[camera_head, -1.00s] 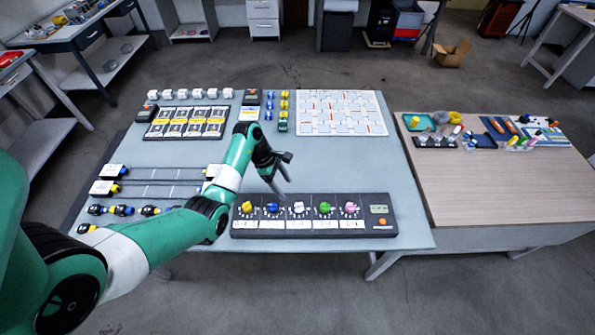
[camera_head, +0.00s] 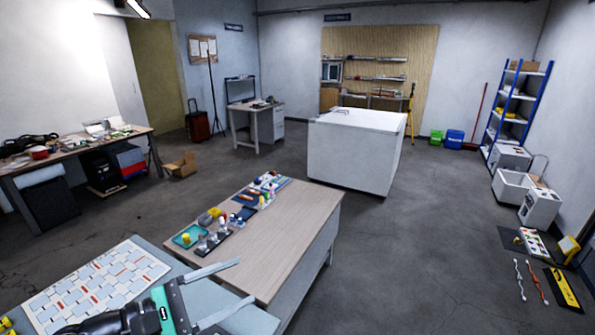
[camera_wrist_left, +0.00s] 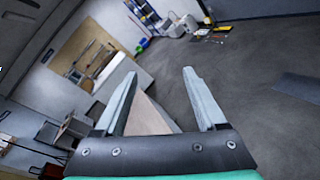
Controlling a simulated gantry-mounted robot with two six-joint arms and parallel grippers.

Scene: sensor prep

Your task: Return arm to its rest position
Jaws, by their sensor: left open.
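In the left wrist view the gripper (camera_wrist_left: 160,73) also shows open and empty, facing out across the room. A wedge of wooden tabletop (camera_wrist_left: 150,118) shows beyond and between the fingers. Most of my left arm is outside the head view. My right gripper is in neither current view.
A white board with tiles (camera_head: 95,285) lies on the grey-blue table left of the gripper. The wooden table (camera_head: 290,225) adjoins on the right, with a teal tray (camera_head: 187,236) and small items. A large white block (camera_head: 355,150) stands behind. The floor to the right is mostly open.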

